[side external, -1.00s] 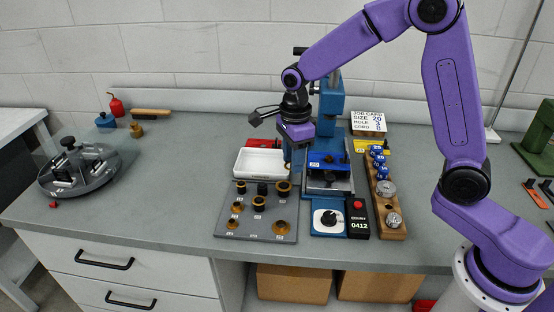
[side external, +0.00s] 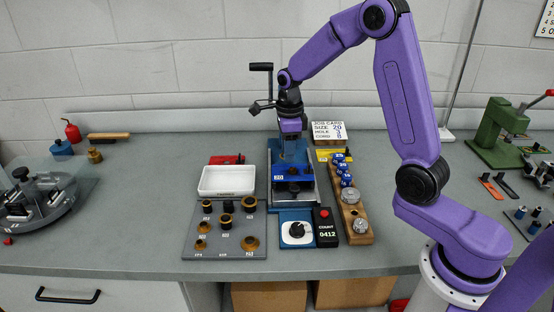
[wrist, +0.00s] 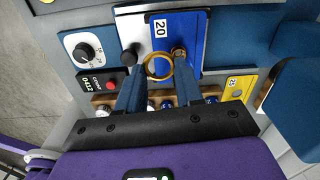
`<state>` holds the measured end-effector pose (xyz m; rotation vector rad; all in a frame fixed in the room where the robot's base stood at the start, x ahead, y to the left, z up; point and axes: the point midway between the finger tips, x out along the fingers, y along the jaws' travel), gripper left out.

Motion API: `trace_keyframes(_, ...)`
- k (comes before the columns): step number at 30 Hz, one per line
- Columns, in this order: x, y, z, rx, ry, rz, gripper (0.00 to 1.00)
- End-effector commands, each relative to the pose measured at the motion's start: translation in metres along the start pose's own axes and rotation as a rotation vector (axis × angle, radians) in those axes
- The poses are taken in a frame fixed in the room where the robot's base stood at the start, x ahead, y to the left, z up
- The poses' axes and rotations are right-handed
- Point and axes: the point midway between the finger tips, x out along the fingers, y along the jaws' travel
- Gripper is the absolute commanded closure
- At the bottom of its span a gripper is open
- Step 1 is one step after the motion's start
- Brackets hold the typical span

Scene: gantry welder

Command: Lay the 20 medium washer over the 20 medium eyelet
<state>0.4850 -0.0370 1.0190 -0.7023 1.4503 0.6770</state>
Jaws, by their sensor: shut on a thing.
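My gripper (side external: 292,152) points down over the press, in front of its column. In the wrist view my gripper (wrist: 158,82) is shut on a thin brass ring, the washer (wrist: 158,76), held between the fingertips. Below it is the press's blue plate (wrist: 190,30), with a white label reading 20. A small brass-coloured piece (wrist: 179,52) shows on the plate beside the right fingertip; I cannot tell whether it is the eyelet. A dark round knob (wrist: 130,58) is near the left fingertip. The washer is too small to make out in the side view.
A white tray (side external: 227,194) and a grey board (side external: 190,245) of brass and black parts lie left of the press. A dial (side external: 297,232) and counter (side external: 325,240) sit in front. A wooden rack (side external: 358,238) stands right. The job card (side external: 328,129) reads size 20.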

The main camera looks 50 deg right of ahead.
Motion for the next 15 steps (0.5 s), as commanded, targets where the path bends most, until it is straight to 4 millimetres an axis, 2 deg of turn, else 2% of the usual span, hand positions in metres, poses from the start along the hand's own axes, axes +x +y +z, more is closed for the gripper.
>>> trace_keyframes(3,0.006,-0.019,-0.015,0.065,0.002,-0.002,0.92)
trace_keyframes(6,0.008,-0.026,-0.022,0.091,0.002,-0.003,0.92)
trace_keyframes(15,0.023,-0.028,-0.025,0.1,0.004,-0.002,0.92)
